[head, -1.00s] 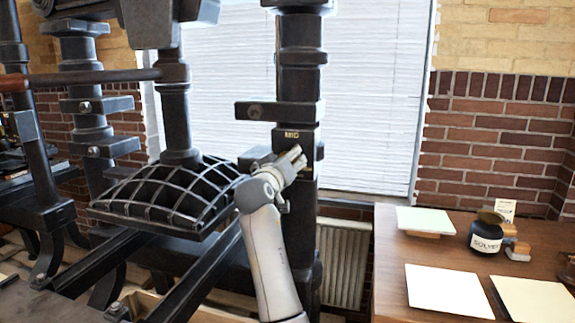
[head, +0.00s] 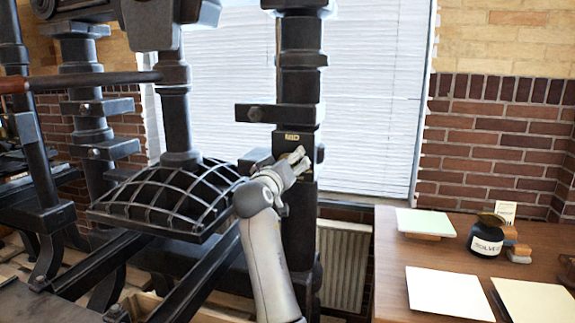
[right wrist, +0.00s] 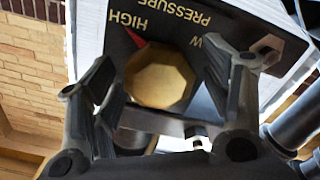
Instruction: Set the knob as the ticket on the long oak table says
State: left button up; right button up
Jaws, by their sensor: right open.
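In the right wrist view a faceted, brass-coloured knob (right wrist: 160,78) sits on a dark dial plate (right wrist: 205,25). The plate, upside down there, reads PRESSURE and HIGH, with another word partly hidden, ending in W. A red pointer tip at the knob is toward HIGH. My right gripper (right wrist: 165,85) is open, one finger on each side of the knob; contact cannot be told. In the head view my right gripper (head: 298,163) is at the press's dark upright and mostly hides the knob. A small card (head: 505,210) stands on the brown table (head: 390,270); its writing is unreadable. My left gripper is not in view.
The dark press has a ribbed platen (head: 165,200) left of my right arm and a long bar (head: 95,77) above it. The table holds a solvent jar (head: 486,240) and several paper sheets. A radiator (head: 343,265) stands under the window.

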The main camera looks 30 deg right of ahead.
jog(key=v, duration=1.1)
jog(key=shift+s+a, duration=0.2)
